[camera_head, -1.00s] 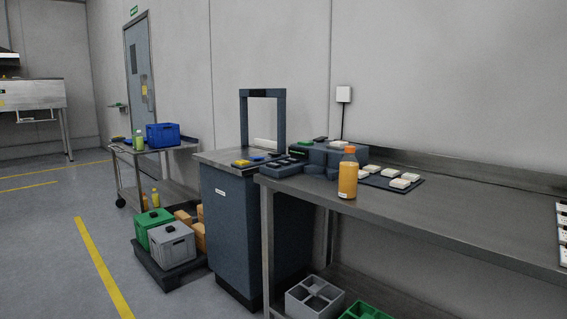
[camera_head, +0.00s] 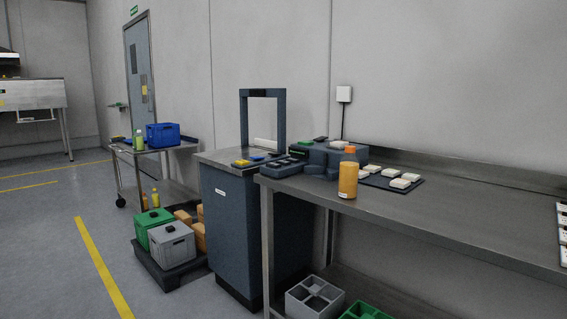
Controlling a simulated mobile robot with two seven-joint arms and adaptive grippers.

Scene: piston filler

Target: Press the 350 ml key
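A dark machine (camera_head: 326,153) with a low front key panel (camera_head: 283,166) stands at the left end of the steel bench. Several dark keys show on the panel, but their labels are too small to read, so I cannot tell which is the 350 ml key. An orange bottle (camera_head: 348,175) stands upright on the bench, in front of the machine's right side. Neither of my grippers is in view.
The steel bench (camera_head: 460,222) is clear along its middle. A dark mat with several white pieces (camera_head: 401,184) lies right of the bottle. A dark cabinet with a frame (camera_head: 231,215) stands left of the bench.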

